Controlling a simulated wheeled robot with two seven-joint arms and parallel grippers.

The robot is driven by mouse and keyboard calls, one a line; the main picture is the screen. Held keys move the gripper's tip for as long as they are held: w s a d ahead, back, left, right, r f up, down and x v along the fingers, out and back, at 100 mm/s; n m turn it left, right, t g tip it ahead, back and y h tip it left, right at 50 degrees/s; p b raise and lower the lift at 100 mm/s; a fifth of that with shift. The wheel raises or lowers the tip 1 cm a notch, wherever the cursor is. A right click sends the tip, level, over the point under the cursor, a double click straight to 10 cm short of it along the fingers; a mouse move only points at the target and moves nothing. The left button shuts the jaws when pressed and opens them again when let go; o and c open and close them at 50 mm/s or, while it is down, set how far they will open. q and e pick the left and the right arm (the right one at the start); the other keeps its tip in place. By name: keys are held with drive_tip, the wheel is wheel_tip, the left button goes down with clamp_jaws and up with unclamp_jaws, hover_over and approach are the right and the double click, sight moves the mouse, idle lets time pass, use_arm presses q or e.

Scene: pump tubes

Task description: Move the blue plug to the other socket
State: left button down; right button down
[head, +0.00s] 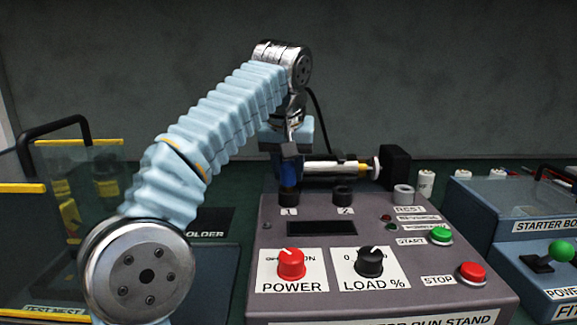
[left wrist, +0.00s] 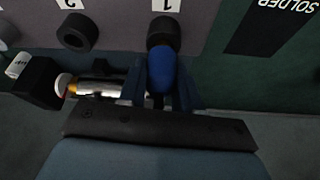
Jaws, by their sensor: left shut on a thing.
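The blue plug (head: 289,172) is upright at the socket marked 1 (head: 289,197) on the grey run stand (head: 262,235). My left gripper (head: 290,158) comes down from above and is shut on the plug. In the left wrist view the blue plug (left wrist: 161,70) lies between the dark fingers of my left gripper (left wrist: 161,88), in line with socket 1 (left wrist: 164,30). I cannot tell how deep the plug sits in it. The socket marked 2 (head: 342,193) is just to the right and looks empty; it also shows in the left wrist view (left wrist: 77,32). My right gripper is not in view.
A silver motor-like cylinder (head: 335,167) with a black end block (head: 395,166) lies just behind the sockets, close to my left gripper. Knobs and buttons, such as the red POWER knob (head: 291,263), are in front. A blue starter box (head: 515,215) stands at the right.

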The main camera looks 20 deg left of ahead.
use_arm(q)
drive_tip(key=shift+f+b, duration=0.45)
drive_tip(key=shift+f, duration=0.25)
drive_tip(key=c, duration=0.7)
unclamp_jaws()
drive_tip(key=p+v, duration=0.6)
drive_tip(key=v, duration=0.7)
drive_tip(key=shift+s+r+p, duration=0.15)
drive_tip(key=shift+r+p, duration=0.15)
drive_tip(key=shift+r, duration=0.05)
drive_tip(key=shift+d, duration=0.15)
